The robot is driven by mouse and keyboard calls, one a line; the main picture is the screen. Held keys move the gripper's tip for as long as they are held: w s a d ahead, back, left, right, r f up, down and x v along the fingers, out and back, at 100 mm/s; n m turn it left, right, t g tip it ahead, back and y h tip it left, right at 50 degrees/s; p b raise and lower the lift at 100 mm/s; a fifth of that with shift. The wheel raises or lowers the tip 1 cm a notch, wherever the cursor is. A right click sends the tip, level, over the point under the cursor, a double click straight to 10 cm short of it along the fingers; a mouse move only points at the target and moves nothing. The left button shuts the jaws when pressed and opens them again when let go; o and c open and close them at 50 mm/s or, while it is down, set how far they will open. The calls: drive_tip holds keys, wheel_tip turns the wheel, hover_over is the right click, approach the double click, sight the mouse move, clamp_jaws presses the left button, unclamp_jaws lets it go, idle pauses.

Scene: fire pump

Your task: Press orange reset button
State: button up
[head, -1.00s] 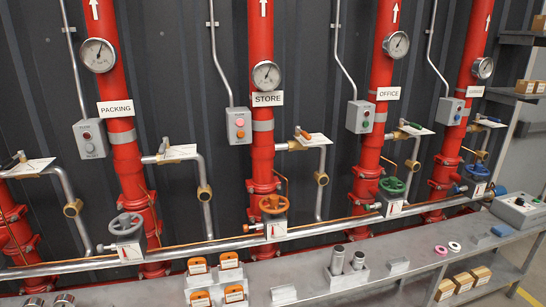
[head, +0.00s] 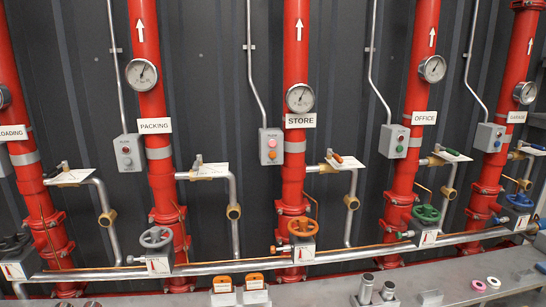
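The orange button (head: 271,155) is the lower one on a grey control box (head: 263,147) on the wall, left of the red pipe labelled STORE (head: 300,121). The small lettering on the box is too blurred to read with certainty. Nothing covers the orange button. My gripper is not in view.
Valve levers, gauges and a store handwheel (head: 304,227) project nearby. A grey bench (head: 440,279) runs below, holding orange-topped blocks (head: 253,278).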

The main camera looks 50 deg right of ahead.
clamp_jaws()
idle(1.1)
